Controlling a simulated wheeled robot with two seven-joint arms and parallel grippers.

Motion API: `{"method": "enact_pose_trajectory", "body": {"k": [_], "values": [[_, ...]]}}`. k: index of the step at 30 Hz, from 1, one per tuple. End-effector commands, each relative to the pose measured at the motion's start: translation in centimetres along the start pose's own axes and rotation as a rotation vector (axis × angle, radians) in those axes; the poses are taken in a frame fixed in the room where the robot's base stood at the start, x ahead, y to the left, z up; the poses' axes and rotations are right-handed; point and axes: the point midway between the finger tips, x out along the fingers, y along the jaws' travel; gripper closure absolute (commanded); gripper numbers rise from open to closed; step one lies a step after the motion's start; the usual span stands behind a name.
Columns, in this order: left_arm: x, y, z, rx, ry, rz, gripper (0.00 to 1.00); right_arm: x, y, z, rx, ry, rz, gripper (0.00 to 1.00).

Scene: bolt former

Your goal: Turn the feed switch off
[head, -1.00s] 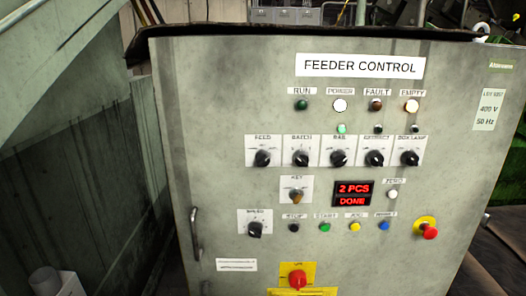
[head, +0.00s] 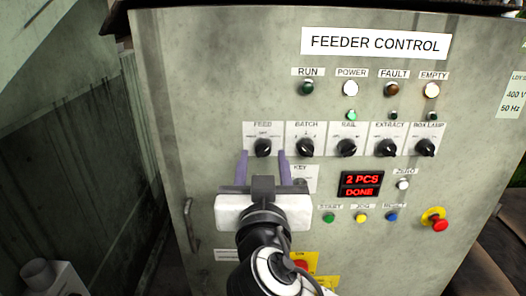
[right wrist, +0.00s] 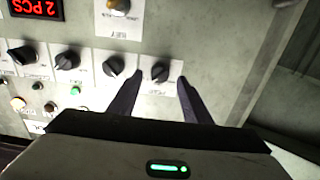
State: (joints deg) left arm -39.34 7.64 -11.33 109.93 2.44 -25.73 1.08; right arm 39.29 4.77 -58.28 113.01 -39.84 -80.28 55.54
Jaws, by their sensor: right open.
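The feed switch (head: 263,147) is a black rotary knob on a white plate labelled FEED, leftmost in the row of knobs on the grey feeder control panel. My right gripper (head: 263,156) is open, with its two purple-grey fingers on either side of the feed knob from below. In the right wrist view the feed knob (right wrist: 160,72) shows between the open fingertips (right wrist: 160,80), with a gap on both sides. Its exact pointer setting is too small to tell. My left gripper is out of view.
The batch knob (head: 305,147) sits close to the right finger. A red display (head: 360,185) reads "2 PCS DONE". A red emergency button (head: 438,224) is at lower right, a door handle (head: 190,225) at left.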

Motion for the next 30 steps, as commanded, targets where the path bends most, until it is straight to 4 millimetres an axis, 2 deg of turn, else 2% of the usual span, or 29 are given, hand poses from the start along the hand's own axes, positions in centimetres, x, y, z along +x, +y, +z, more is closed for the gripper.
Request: {"method": "enact_pose_trajectory", "body": {"k": [3, 6, 15, 16, 23, 30], "values": [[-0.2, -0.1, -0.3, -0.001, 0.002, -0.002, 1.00, 1.6, 0.0, -0.1, -0.003, 0.001, 0.001, 0.56], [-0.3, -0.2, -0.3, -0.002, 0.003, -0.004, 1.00, 2.2, 0.0, -0.1, -0.001, 0.001, 0.000, 0.56], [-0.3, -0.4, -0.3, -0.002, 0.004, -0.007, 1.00, 2.5, 0.0, 0.1, 0.000, -0.001, 0.000, 0.56], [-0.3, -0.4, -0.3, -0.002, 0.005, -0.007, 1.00, 2.5, 0.0, 0.1, 0.000, -0.001, 0.000, 0.57], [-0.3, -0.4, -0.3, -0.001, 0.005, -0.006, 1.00, 2.5, 0.0, 0.1, 0.000, -0.001, 0.000, 0.96], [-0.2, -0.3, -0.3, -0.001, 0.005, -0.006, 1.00, 2.5, 0.0, 0.1, -0.017, -0.002, 0.000, 0.97]]}}
